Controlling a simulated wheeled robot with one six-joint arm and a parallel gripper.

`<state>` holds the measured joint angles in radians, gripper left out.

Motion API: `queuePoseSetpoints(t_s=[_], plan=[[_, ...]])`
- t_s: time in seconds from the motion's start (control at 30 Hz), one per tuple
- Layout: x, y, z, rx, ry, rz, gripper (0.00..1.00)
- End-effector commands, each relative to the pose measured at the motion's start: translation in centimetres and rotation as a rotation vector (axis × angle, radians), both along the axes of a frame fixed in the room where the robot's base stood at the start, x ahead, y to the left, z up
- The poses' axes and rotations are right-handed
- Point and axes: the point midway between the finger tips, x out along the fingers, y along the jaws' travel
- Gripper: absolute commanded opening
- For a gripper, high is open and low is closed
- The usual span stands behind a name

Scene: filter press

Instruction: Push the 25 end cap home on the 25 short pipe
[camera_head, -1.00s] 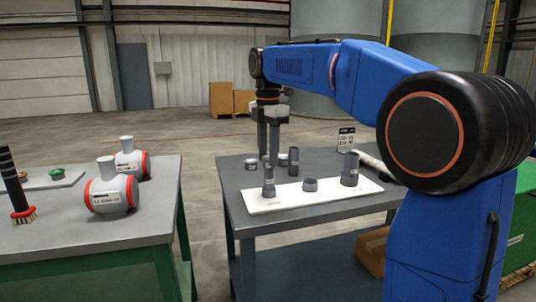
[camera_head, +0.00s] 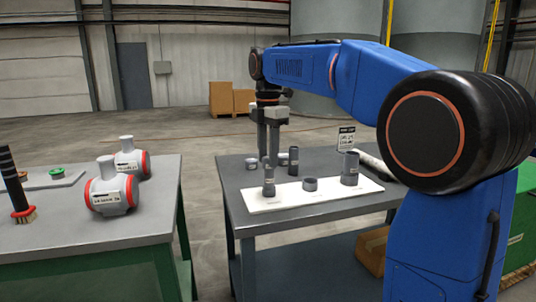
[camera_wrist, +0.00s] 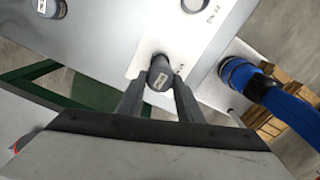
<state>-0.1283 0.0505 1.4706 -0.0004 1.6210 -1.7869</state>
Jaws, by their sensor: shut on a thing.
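A dark grey round piece (camera_wrist: 160,77) with a pale label sits between my fingertips in the wrist view; it looks like the 25 end cap. My gripper (camera_head: 268,154) is shut on it above the left end of the white board. An upright grey pipe (camera_head: 269,182), apparently the 25 short pipe, stands on the board directly below the fingertips. The fingers hide the seam, so I cannot tell how far the cap sits on the pipe.
The white board (camera_head: 330,198) also bears a short grey ring (camera_head: 310,184) and a taller wide pipe (camera_head: 349,168). A dark pipe (camera_head: 293,160) stands behind on the grey table (camera_head: 235,180). White-and-red fittings (camera_head: 110,190) and a brush (camera_head: 20,195) are on the left table.

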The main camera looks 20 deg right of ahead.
Motion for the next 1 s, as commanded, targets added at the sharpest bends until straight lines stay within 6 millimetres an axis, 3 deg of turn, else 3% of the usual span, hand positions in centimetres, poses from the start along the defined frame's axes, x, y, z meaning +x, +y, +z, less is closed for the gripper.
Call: queuePoseSetpoints(t_s=[0.43,0.47,0.5,0.77,1.0], plan=[[0.0,0.0,-0.7,0.000,0.000,0.000,0.11],[0.0,0.0,-0.7,0.000,-0.001,0.000,0.38],[0.0,0.0,-0.7,0.000,-0.001,0.000,0.41],[0.0,0.0,-0.7,0.000,0.000,0.000,0.41],[0.1,0.0,0.5,0.000,-0.001,0.000,0.41]])
